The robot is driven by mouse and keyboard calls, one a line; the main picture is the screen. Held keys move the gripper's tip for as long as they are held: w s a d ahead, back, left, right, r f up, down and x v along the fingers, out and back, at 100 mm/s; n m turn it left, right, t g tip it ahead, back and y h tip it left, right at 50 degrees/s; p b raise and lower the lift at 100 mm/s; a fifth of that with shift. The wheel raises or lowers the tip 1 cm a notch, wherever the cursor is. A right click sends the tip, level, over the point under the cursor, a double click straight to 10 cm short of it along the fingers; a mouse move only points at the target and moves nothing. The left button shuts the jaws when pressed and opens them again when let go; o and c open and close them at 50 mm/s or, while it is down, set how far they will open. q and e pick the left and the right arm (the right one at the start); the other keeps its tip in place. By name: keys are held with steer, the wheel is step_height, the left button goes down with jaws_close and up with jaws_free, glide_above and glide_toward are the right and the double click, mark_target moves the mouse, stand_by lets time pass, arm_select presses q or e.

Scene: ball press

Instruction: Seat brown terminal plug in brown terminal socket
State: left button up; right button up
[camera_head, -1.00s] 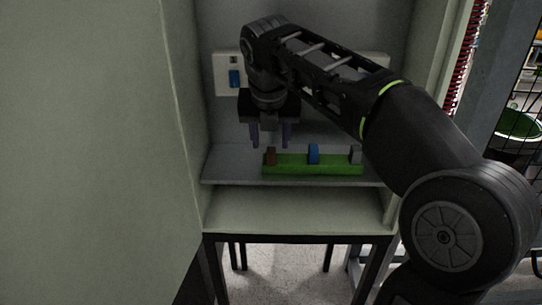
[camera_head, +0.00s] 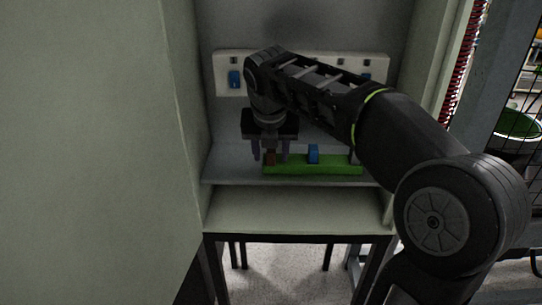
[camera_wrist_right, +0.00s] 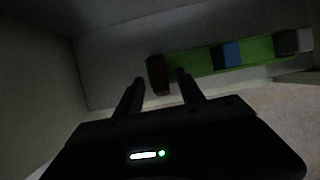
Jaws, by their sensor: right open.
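The brown terminal plug (camera_head: 271,157) stands upright at the left end of a green holder (camera_head: 320,170) on the cabinet shelf. It also shows in the right wrist view (camera_wrist_right: 158,76). My right gripper (camera_head: 270,153) is open and points down, with one finger on either side of the brown plug. In the right wrist view the two fingertips (camera_wrist_right: 161,78) are near the plug, one to its left and one to its right; I cannot tell whether they touch it. A pale socket panel (camera_head: 222,88) is on the back wall, partly hidden by my arm. I cannot make out the brown socket.
A blue plug (camera_head: 313,154) stands mid-holder and a grey plug (camera_head: 355,158) at its right end. A blue block (camera_head: 235,79) sits on the panel's left part. The cabinet's left wall (camera_head: 190,120) is close to the gripper. The shelf front is clear.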

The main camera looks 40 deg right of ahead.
steer(key=shift+c, duration=0.4)
jaws_close()
